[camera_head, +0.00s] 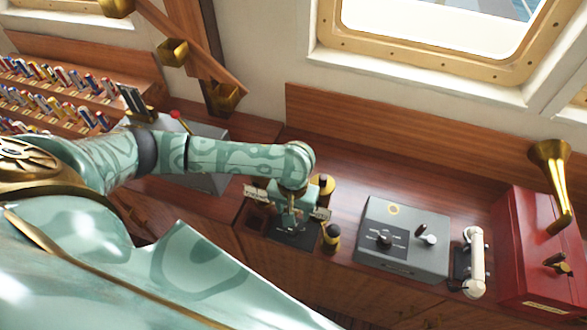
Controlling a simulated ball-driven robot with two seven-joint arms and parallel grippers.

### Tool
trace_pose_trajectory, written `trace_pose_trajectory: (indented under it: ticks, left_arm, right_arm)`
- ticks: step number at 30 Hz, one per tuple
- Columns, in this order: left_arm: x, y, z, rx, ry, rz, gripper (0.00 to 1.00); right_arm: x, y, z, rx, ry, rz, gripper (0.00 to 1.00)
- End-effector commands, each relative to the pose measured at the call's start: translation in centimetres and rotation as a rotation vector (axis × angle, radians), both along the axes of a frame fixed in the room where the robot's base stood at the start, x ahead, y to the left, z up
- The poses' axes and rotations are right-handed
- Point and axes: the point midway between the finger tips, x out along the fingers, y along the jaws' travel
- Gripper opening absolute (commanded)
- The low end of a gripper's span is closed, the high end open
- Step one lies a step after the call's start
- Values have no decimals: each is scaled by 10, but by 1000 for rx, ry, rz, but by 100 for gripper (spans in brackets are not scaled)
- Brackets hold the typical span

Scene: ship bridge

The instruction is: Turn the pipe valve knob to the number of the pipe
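My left arm comes in from the left and ends in my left gripper (291,215), which points down over a dark panel (290,238) on the wooden console. The hand covers much of this panel, and the fingertips are too small and hidden to show whether they are open or shut. A gold-topped round fitting (323,185) stands just behind the hand. A dark and gold knob-like fitting (331,236) stands to its front right. I cannot tell which part is the pipe valve knob, and no pipe number is readable. My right gripper is not in view.
Right of the hand stand a grey control box (425,262) with small knobs, a white handset (476,262) and a red box (525,230) below a brass horn (556,175). Another grey box (208,132) lies behind my arm. Racks of coloured rolls (50,100) fill the left.

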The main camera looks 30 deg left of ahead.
Motion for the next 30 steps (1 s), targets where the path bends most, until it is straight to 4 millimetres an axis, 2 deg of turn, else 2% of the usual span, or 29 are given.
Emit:
trace_pose_trajectory:
  ticks: [1,3,9,12,18,26,29,30]
  left_arm:
    - [-1,0,-20,1,4,2,52]
    - [-1,0,-38,1,3,0,52]
    - [-1,0,-83,0,2,-2,52]
    - [-1,0,-98,1,1,-1,52]
    - [-1,0,-111,0,-1,-3,52]
    - [0,0,-111,-1,-1,-3,52]
    - [0,0,-111,-1,-1,-3,27]
    - [0,0,-111,-1,-1,-3,16]
  right_arm:
    - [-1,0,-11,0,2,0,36]
    - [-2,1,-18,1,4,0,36]
    - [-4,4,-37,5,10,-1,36]
    - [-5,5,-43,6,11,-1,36]
    - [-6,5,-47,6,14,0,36]
    - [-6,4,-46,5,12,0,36]
    - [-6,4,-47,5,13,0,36]
    - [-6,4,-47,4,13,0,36]
